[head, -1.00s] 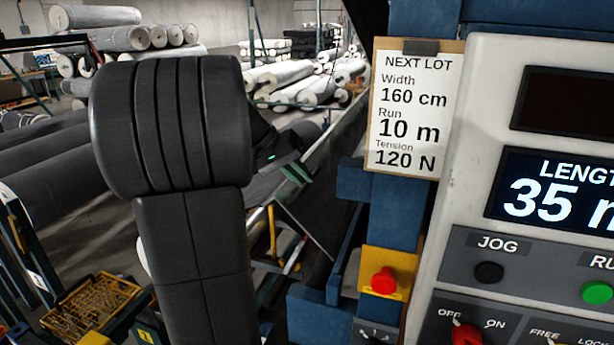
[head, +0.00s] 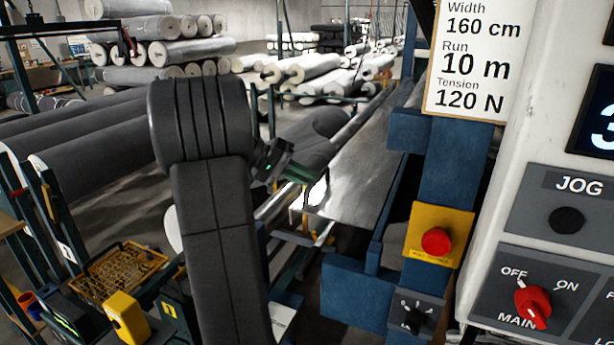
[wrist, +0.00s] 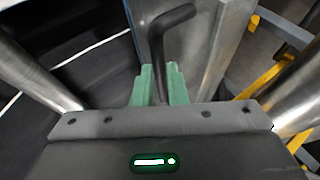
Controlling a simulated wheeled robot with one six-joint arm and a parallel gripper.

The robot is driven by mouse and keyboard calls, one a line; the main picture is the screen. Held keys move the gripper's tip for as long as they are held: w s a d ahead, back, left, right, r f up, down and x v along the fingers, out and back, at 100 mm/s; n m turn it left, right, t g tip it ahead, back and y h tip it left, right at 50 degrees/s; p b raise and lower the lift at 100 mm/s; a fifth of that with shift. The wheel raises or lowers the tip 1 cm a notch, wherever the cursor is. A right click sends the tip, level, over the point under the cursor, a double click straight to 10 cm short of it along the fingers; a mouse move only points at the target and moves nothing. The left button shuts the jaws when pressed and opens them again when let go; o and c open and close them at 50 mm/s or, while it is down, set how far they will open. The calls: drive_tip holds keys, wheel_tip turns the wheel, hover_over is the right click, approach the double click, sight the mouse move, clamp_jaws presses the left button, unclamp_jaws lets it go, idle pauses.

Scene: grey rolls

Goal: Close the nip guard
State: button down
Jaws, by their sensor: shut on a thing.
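My gripper shows in the head view (head: 302,172) and the wrist view (wrist: 160,85). Its green fingers are shut on a bent dark handle (wrist: 165,32). The handle stands by a grey metal panel (wrist: 201,40), apparently part of the nip guard. In the head view a broad, shiny sloping metal sheet (head: 350,165) lies just right of and behind my gripper. I cannot tell whether it is the guard itself. The handle is too small to make out in the head view.
A blue machine frame (head: 355,290) with a red stop button (head: 436,242) stands right of my arm. The control panel (head: 540,205) fills the right side. A yellow wire basket (head: 120,268) is at lower left. Grey rolls (head: 90,150) lie behind.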

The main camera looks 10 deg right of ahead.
drive_tip(key=shift+s+a+f, duration=0.1)
drive_tip(key=shift+f, duration=0.85)
drive_tip(key=c, duration=1.5)
unclamp_jaws()
drive_tip(key=shift+a+f, duration=0.1)
drive_tip(key=shift+o, duration=0.2)
drive_tip(key=v, duration=1.4)
drive_tip(key=shift+r+b, duration=0.35)
drive_tip(key=x, duration=1.4)
drive_tip(key=shift+r+p, duration=0.1)
drive_tip(key=shift+p, duration=0.2)
